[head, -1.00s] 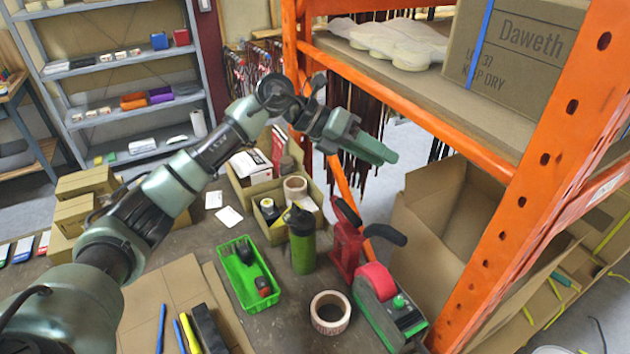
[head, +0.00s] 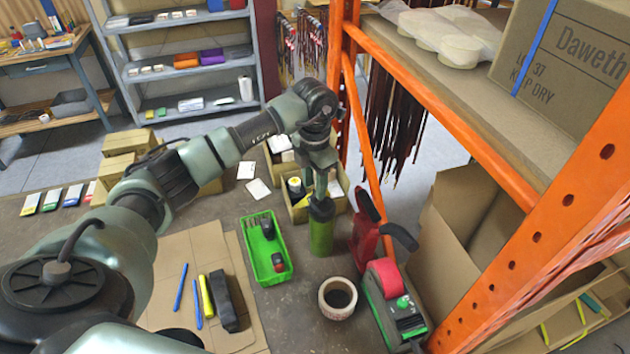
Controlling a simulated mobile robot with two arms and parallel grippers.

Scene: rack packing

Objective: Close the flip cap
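A green bottle (head: 321,235) with a dark top stands upright on the workbench. My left gripper (head: 320,190) points down at the bottle's top, directly above it and very close or touching. The gripper and wrist hide most of the cap, so I cannot tell whether the flip cap is open or shut. The finger gap is not clear at this size. My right gripper is not in view.
A green tray (head: 248,252) with dark tools stands left of the bottle. An open carton (head: 303,213) is behind. An orange rack post (head: 545,190) rises at right.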

